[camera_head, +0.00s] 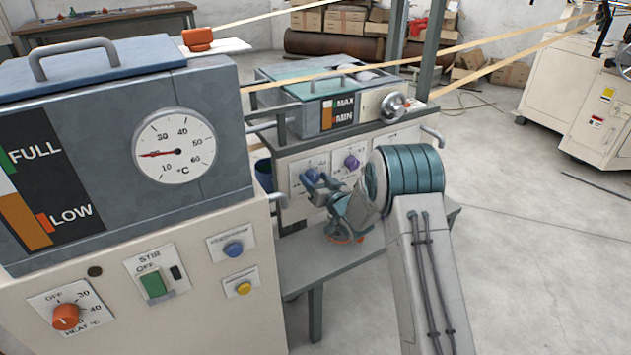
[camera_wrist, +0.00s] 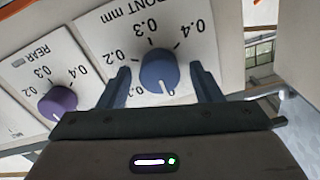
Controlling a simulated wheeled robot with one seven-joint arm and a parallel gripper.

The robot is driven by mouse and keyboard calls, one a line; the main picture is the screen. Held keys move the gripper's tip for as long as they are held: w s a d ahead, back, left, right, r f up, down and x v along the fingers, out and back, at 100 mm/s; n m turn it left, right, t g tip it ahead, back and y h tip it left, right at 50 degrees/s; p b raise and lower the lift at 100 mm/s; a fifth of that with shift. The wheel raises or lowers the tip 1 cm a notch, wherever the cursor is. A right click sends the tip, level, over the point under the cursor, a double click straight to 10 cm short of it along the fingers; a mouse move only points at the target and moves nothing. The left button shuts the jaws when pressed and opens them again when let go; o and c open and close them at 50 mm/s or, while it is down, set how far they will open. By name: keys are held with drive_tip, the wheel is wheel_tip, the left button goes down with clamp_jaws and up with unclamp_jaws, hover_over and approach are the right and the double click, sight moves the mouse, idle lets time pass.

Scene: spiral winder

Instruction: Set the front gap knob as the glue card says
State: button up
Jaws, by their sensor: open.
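The front gap knob (camera_wrist: 159,72) is blue and sits on a white plate (camera_wrist: 205,50) marked "RONT mm", with 0.2, 0.3 and 0.4 around it. Its pale mark is at the lower edge of the knob in the wrist view, on the side away from 0.3. My gripper (camera_wrist: 160,80) is open, with one finger on each side of this knob; I cannot tell whether they touch it. In the head view my gripper (camera_head: 322,190) is at the blue knob (camera_head: 311,176) on the far machine's panel, partly covering its plate. I cannot make out a glue card.
A purple knob (camera_wrist: 58,102) on a "REAR" plate is close beside; it also shows in the head view (camera_head: 351,162). A glue tank (camera_head: 330,115) with a MAX/MIN gauge stands above the panel. A nearer machine with a round thermometer (camera_head: 174,146) fills the left.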

drive_tip(key=c, duration=1)
